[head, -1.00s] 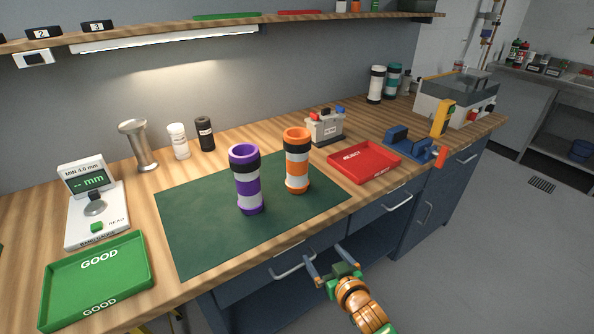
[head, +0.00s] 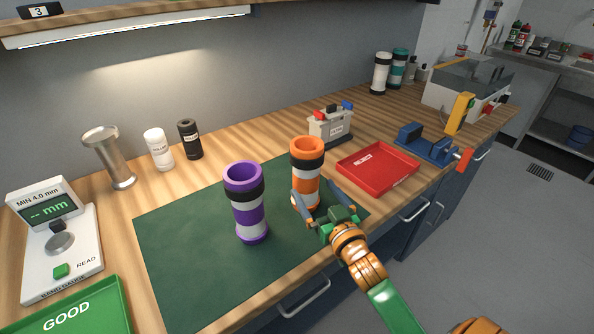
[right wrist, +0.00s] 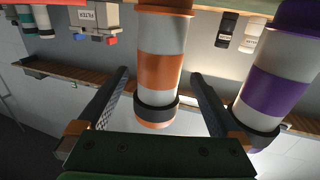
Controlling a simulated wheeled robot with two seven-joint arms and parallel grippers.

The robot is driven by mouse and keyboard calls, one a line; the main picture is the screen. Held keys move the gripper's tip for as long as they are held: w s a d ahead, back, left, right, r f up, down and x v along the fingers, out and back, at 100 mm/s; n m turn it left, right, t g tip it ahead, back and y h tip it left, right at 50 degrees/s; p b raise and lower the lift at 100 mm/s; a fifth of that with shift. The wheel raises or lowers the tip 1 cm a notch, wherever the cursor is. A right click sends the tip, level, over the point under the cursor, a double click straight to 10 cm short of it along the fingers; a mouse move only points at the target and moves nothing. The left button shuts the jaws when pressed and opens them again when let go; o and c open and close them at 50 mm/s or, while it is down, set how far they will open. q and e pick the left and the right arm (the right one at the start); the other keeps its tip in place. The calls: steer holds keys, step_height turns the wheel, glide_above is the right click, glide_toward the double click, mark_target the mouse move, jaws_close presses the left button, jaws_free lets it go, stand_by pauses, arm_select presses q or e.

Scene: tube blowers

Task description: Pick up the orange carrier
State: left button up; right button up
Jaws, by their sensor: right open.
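The orange carrier (head: 306,165), a white tube with orange bands and a black band, stands upright on the green mat (head: 180,250). My right gripper (head: 314,190) is open, with one finger on each side of the carrier's lower part in the head view. In the right wrist view, which looks upside down, the orange carrier (right wrist: 160,75) shows between the two open fingers (right wrist: 160,78). I cannot tell whether either finger touches it. The purple carrier (head: 246,200) stands upright to its left on the mat. My left gripper is not in view.
A red reject tray (head: 378,188) lies right of the mat, with a grey filter box (head: 330,130) behind. A blue fixture (head: 425,145) stands farther right. The band gauge (head: 85,262) and green GOOD tray (head: 110,325) are at left. The mat's front is clear.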

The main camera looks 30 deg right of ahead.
mark_target(311, 186)
steer(key=shift+w+d+r, duration=0.1)
steer(key=shift+w+r, duration=0.05)
steer(key=shift+w, duration=0.25)
steer(key=shift+w+d+r, duration=0.1)
steer(key=shift+w, duration=0.3)
steer(key=w, duration=0.3)
steer(key=shift+w+d+f+p, duration=0.15)
steer(key=shift+w+d+p, duration=0.05)
steer(key=shift+d+p, duration=0.15)
steer(key=shift+w+f, duration=0.2)
steer(key=shift+w, duration=0.15)
steer(key=shift+s+r, duration=0.15)
steer(key=shift+s, duration=0.1)
steer(key=c, duration=0.9)
steer(key=shift+w, duration=0.1)
steer(key=c, duration=0.5)
